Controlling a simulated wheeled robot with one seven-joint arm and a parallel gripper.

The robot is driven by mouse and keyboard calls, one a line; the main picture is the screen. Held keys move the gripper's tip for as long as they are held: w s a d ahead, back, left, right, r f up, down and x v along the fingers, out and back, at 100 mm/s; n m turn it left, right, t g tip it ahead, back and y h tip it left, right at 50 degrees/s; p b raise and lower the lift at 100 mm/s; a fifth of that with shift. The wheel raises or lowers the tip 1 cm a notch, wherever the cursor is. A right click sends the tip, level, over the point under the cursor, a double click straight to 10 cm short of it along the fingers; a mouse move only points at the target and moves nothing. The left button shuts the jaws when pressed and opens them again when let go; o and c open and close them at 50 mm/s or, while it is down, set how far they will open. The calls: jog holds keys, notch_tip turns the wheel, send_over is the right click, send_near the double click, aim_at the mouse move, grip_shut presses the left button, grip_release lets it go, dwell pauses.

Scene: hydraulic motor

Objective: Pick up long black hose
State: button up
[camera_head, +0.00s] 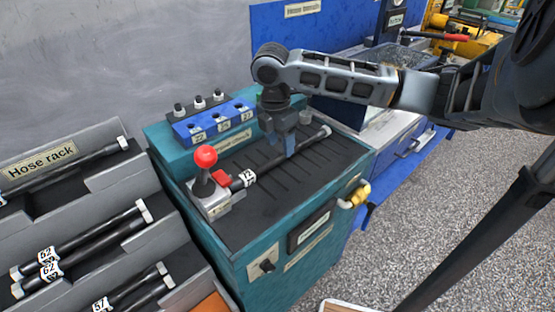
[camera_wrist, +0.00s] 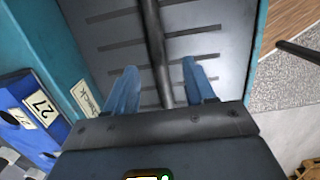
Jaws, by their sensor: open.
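The long black hose (camera_head: 277,163) lies on the dark slotted top of the teal cabinet. It has a white numbered tag at its left end and a pale fitting at its right end. My gripper (camera_head: 287,144) points down over the hose, right of its middle. In the wrist view the hose (camera_wrist: 157,50) runs between the two blue fingers of my open gripper (camera_wrist: 160,78), touching neither that I can see. The height of the fingertips above the cabinet top is hard to judge.
A red-knobbed lever (camera_head: 206,158) stands on a metal block by the hose's left end. A blue numbered block (camera_head: 214,122) sits behind on a teal ledge. The hose rack (camera_head: 85,190) at left holds several other black hoses. A yellow fitting (camera_head: 359,194) sticks out from the cabinet's right side.

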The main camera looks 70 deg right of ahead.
aim_at(281, 155)
jog(key=shift+s+d+f, duration=0.1)
jog(key=shift+d+f, duration=0.05)
jog(key=shift+f, duration=0.95)
jog(key=shift+d+f, duration=0.15)
jog(key=shift+f, duration=0.95)
grip_shut()
